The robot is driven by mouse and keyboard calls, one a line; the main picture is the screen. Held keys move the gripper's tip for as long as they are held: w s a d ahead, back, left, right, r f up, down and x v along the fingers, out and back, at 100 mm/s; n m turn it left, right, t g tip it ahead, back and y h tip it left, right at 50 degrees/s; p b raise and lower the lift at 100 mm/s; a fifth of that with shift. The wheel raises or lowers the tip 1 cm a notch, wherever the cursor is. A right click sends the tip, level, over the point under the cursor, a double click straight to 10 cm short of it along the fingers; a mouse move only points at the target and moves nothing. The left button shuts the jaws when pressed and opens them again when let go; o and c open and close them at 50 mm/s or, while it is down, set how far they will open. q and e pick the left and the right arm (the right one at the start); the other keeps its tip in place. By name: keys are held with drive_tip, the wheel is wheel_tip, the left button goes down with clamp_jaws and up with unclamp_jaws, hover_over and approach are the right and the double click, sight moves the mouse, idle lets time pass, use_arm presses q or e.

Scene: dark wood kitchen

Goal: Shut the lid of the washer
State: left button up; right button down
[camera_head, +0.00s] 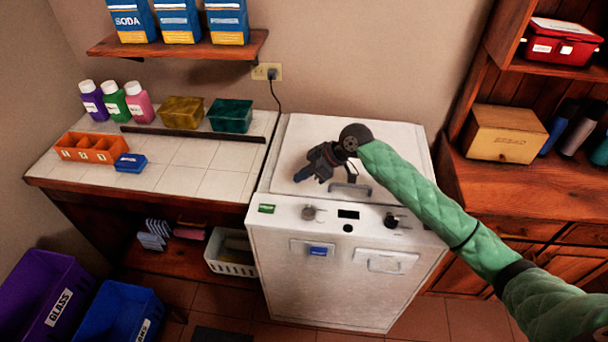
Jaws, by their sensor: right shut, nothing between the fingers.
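The white washer (272,268) stands in the middle against the wall. Its lid (393,142) lies flat on top, level with the body as far as I can see, with a grey handle (350,190) near its front edge. My right arm comes in from the right across the lid. My right gripper (303,174) is above the left part of the lid, shut and empty, pointing left. Whether it touches the lid I cannot tell. The arm and gripper hide the lid's middle. My left gripper is not in view.
A tiled counter (190,155) with bottles (115,102) and an orange organizer (90,148) adjoins on the left. A wooden cabinet (480,180) stands close on the right. A shelf (180,45) hangs above the counter. Purple (45,290) and blue (120,310) bins are on the floor.

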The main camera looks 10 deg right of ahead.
drive_tip(key=shift+a+r+p, duration=0.1)
drive_tip(key=shift+r+p, duration=0.35)
drive_tip(key=shift+r, duration=0.35)
drive_tip(key=shift+d+b, duration=0.25)
drive_tip(key=shift+b, duration=0.05)
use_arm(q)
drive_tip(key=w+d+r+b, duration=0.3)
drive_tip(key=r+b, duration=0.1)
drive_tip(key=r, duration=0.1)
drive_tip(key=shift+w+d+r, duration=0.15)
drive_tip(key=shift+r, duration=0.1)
use_arm(e)
drive_tip(key=v, duration=0.9)
drive_tip(key=shift+s+r, duration=0.25)
drive_tip(key=shift+s, duration=0.1)
